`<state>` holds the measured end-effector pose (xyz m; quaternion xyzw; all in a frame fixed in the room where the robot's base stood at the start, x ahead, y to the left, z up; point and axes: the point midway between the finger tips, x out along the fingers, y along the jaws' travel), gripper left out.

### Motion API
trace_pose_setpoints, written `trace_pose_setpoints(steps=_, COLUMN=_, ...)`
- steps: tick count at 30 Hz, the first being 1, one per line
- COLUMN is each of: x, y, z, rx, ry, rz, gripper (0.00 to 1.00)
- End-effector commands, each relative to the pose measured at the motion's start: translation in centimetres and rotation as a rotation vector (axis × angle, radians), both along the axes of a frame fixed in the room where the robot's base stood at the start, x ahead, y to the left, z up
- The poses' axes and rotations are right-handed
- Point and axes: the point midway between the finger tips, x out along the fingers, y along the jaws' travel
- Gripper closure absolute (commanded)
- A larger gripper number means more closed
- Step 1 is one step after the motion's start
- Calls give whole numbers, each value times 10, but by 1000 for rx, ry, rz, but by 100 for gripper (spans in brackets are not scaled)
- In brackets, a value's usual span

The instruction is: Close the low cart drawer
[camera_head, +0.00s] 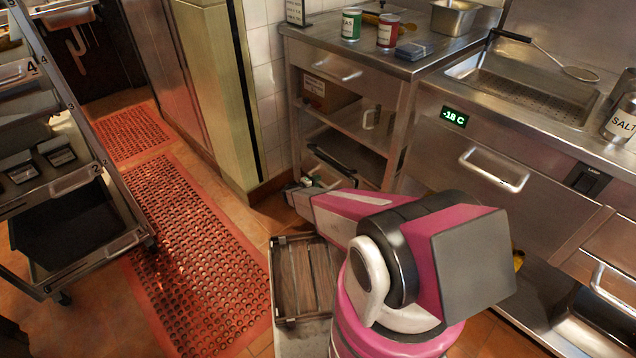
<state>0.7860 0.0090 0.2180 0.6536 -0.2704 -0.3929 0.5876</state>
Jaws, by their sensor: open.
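A steel cart (380,95) stands at the wall, with a closed-looking upper drawer (338,68) under its top and open shelving below. Low on the cart a drawer front with a dark bar handle (332,158) shows; my arm hides part of it, and how far it stands out is hard to tell. My pink and white arm reaches toward it from the lower right. My gripper (299,186) is at the arm's far end, low beside the cart's front left and just below the dark handle. It is small in view, open, and holds nothing that I can see.
Red mats (190,255) cover the aisle. A shelved rack (105,195) stands left. A freezer counter (480,130) with handles stands right. Cans (388,32) sit on the cart top.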

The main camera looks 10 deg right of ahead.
Motion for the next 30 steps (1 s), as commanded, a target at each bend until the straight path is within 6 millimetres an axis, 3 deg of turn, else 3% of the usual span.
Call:
trace_pose_setpoints(steps=13, x=6, y=-10, z=-2, rx=-1, ry=0, rz=0, gripper=57)
trace_pose_setpoints(steps=14, x=7, y=-10, z=-2, rx=-1, ry=0, rz=0, gripper=60)
trace_pose_setpoints(steps=18, x=7, y=-10, z=-2, rx=-1, ry=0, rz=0, gripper=100)
trace_pose_setpoints(steps=25, x=10, y=-15, z=-2, rx=-1, ry=0, rz=-1, gripper=100)
trace_pose_setpoints(steps=30, x=24, y=-36, z=-3, rx=0, ry=0, rz=-2, gripper=100)
